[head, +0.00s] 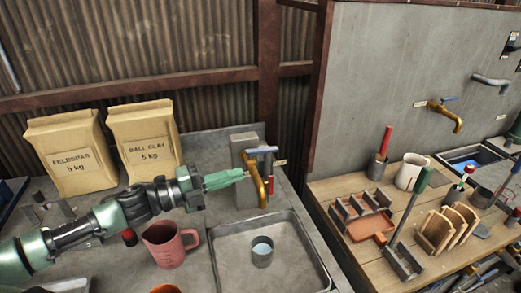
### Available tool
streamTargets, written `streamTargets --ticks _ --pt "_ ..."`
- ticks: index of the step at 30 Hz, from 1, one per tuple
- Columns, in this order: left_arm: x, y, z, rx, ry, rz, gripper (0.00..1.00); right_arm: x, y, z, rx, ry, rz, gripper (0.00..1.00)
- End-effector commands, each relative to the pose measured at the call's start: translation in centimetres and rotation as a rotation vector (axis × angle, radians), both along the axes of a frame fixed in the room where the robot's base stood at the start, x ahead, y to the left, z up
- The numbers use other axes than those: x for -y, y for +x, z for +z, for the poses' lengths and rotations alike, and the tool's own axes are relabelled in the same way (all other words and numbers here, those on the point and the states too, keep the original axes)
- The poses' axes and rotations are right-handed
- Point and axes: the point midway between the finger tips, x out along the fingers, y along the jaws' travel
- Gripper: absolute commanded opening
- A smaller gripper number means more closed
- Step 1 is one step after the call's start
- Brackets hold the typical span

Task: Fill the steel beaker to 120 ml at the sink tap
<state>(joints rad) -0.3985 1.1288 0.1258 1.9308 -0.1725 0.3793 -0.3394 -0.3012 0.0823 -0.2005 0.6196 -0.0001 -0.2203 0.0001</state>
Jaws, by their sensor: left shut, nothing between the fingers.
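The steel beaker (262,257) stands upright in the sink basin (224,262). A pale blue surface that looks like water shows inside it, but I cannot read its level. The brass sink tap (261,190) curves down above the basin, behind the beaker in the picture. Its blue-grey lever (262,150) sits on top. I cannot make out a stream from the spout. My left gripper (242,174) is shut and empty, its tip at the left side of the tap. I cannot tell whether it touches the tap. My right gripper is out of view.
A pink jug (168,244) stands left of the basin, below my left arm. Feldspar (66,150) and ball clay (145,136) bags stand behind. The wooden bench (334,190) at right holds a white mug (411,171), racks and tools. Another brass tap (446,115) is on the wall.

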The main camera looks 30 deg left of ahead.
Motion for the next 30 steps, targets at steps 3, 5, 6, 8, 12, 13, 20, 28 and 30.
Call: streamTargets --ticks 3,5,6,8,12,13,20,28,30 --pt "0.4 0.7 0.0 0.004 0.0 0.0 0.0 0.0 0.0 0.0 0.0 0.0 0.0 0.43" --pt "0.8 1.2 0.1 0.005 0.0 -0.001 0.0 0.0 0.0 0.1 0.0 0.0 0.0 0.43" --pt "1.1 1.6 0.1 0.006 0.001 -0.001 0.0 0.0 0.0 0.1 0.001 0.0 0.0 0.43" --pt "1.5 2.1 0.2 0.006 0.002 -0.001 0.0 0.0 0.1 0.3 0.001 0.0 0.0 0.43" --pt "2.4 3.4 0.3 0.006 -0.001 0.0 0.0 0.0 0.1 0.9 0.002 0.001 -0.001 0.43" --pt "2.6 3.7 0.3 0.006 0.001 0.0 0.0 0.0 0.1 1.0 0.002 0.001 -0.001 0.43" --pt "4.5 6.2 0.4 0.004 -0.001 -0.002 0.0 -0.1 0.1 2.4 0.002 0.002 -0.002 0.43" --pt "4.4 9.5 0.3 0.001 0.002 0.003 0.0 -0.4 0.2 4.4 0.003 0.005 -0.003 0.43" --pt "4.0 10.0 0.2 0.001 0.002 0.001 0.0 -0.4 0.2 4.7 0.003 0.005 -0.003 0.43"
